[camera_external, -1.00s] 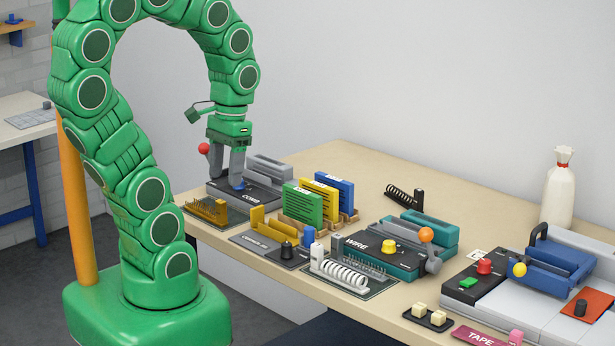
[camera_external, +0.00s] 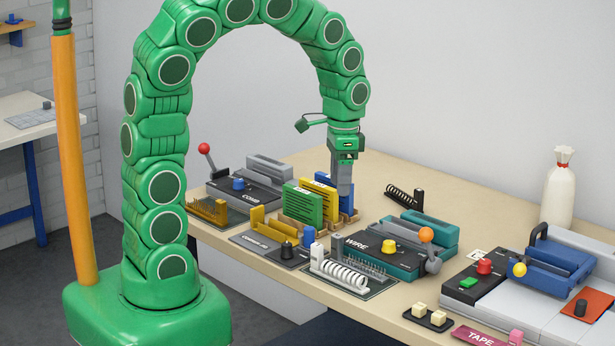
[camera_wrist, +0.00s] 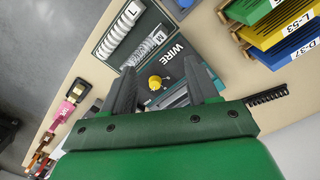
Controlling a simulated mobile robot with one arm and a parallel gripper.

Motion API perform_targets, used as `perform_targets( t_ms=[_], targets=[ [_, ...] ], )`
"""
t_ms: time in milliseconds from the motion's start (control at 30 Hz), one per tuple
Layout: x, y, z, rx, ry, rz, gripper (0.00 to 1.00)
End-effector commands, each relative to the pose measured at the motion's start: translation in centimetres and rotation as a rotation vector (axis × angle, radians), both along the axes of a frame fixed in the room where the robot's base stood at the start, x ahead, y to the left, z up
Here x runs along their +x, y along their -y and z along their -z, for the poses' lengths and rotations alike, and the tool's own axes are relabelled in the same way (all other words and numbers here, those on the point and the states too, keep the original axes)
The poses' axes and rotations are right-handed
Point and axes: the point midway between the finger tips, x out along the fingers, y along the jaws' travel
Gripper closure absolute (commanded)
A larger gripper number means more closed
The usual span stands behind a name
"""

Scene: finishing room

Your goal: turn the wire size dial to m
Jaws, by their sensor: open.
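The wire machine (camera_external: 357,243) is a dark teal unit labelled WIRE on the bench, with an orange-knobbed lever (camera_external: 427,236) at its right. Its yellow dial (camera_external: 389,246) sits on the top plate. In the wrist view the yellow dial (camera_wrist: 156,83) lies between and beyond my fingers, near the WIRE lettering; its setting is too small to read. Coil trays marked L (camera_wrist: 131,12) and M (camera_wrist: 158,38) show beside it. My gripper (camera_external: 344,192) is open and empty, pointing down above the bench by the blue book, left of and higher than the dial.
Green (camera_external: 303,204), yellow (camera_external: 320,191) and blue (camera_external: 346,190) books stand in a rack left of the wire machine. The comb machine (camera_external: 249,196) is farther left. A blue-handled press (camera_external: 560,268) stands at right. A black coil (camera_external: 404,195) lies behind.

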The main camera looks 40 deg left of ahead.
Motion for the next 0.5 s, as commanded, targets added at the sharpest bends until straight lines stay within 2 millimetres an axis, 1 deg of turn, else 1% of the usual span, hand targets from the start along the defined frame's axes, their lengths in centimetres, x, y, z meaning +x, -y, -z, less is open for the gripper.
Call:
perform_targets(
  t_ms=[33,100,300,400,500],
  targets=[
    [1.0,1.0,0.7,0.000,0.003,0.033,0.41],
    [2.2,2.4,1.5,-0.001,0.011,0.082,0.41],
    [5.0,6.3,4.0,-0.009,0.029,0.213,0.41],
    [5.9,7.7,5.0,-0.010,0.033,0.261,0.41],
    [6.3,8.7,5.5,-0.012,0.039,0.291,0.41]
  ],
)
